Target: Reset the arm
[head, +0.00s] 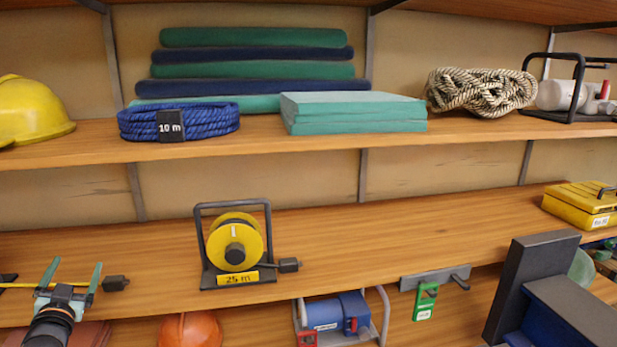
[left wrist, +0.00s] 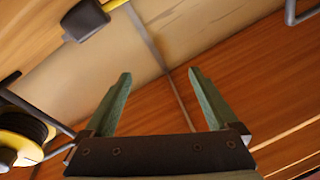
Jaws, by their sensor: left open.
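My left gripper (head: 72,272) is at the lower left of the head view, in front of the middle shelf. Its two green fingers are spread apart with nothing between them. It also shows in the left wrist view (left wrist: 158,88), open and empty, with wood and a pale back wall behind it. A dark plug (head: 115,283) on a yellow cable lies just to the right of the gripper in the head view. My right gripper is not in view.
The middle shelf (head: 400,240) carries a yellow cable reel (head: 235,245) and a yellow box (head: 585,207); between them it is clear. The upper shelf holds a blue rope (head: 190,122), folded mats (head: 350,112) and a coiled rope (head: 480,92). Below is a blue machine (head: 335,313).

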